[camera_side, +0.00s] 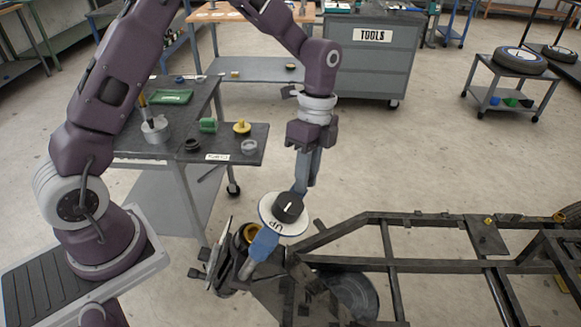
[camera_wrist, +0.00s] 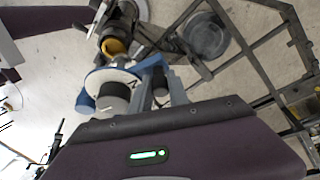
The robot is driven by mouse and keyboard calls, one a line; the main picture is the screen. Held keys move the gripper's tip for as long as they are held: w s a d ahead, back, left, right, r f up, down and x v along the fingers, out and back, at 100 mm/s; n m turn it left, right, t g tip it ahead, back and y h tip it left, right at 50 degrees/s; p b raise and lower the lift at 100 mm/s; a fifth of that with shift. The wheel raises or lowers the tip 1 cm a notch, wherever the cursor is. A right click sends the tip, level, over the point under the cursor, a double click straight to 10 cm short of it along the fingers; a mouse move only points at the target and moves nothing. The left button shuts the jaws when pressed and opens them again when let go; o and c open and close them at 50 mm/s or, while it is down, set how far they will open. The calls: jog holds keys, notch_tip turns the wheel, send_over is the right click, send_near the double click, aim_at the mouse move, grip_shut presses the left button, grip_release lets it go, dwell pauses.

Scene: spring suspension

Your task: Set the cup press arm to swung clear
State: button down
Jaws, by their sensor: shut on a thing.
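The cup press arm (camera_side: 263,245) is blue and rises at a slant from the dark fixture by the frame. A white round plate (camera_side: 270,222) with lettering and a black knob (camera_side: 288,207) sits at its upper end. In the wrist view the plate (camera_wrist: 97,80) is left of my fingers. My gripper (camera_side: 301,186) points down from above, its fingertips just behind the knob. In the wrist view my gripper (camera_wrist: 160,92) is closed around a dark grip (camera_wrist: 160,80) beside the plate, apparently the press arm's handle. The exact contact is partly hidden. A yellow ring (camera_side: 250,232) shows beside the arm.
A black tubular frame (camera_side: 390,262) fills the lower right. A dark parts table (camera_side: 225,140) with a green tray (camera_side: 171,97), a grey pot and small parts stands at the left. A tool cabinet (camera_side: 371,65) stands behind.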

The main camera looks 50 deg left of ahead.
jog(key=s+d+f+m+g+y, duration=0.1)
jog(key=s+d+f+m+g, duration=0.1)
jog(key=d+m, duration=0.5)
jog(key=s+d+f+m+g+y, duration=0.1)
jog(key=d+f+m+g, duration=0.1)
jog(key=d+m, duration=0.4)
jog(key=shift+s+d+m+g, duration=0.4)
jog(key=shift+d, duration=2.05)
jog(key=shift+s, duration=0.1)
jog(key=c, duration=1.5)
grip_release()
jog(key=shift+c, duration=0.2)
notch_tip(320, 180, up, 9)
jog(key=w, duration=0.1)
jog(key=shift+w+d+r, duration=0.15)
jog(key=shift+w+r, duration=0.05)
jog(key=shift+w, duration=0.15)
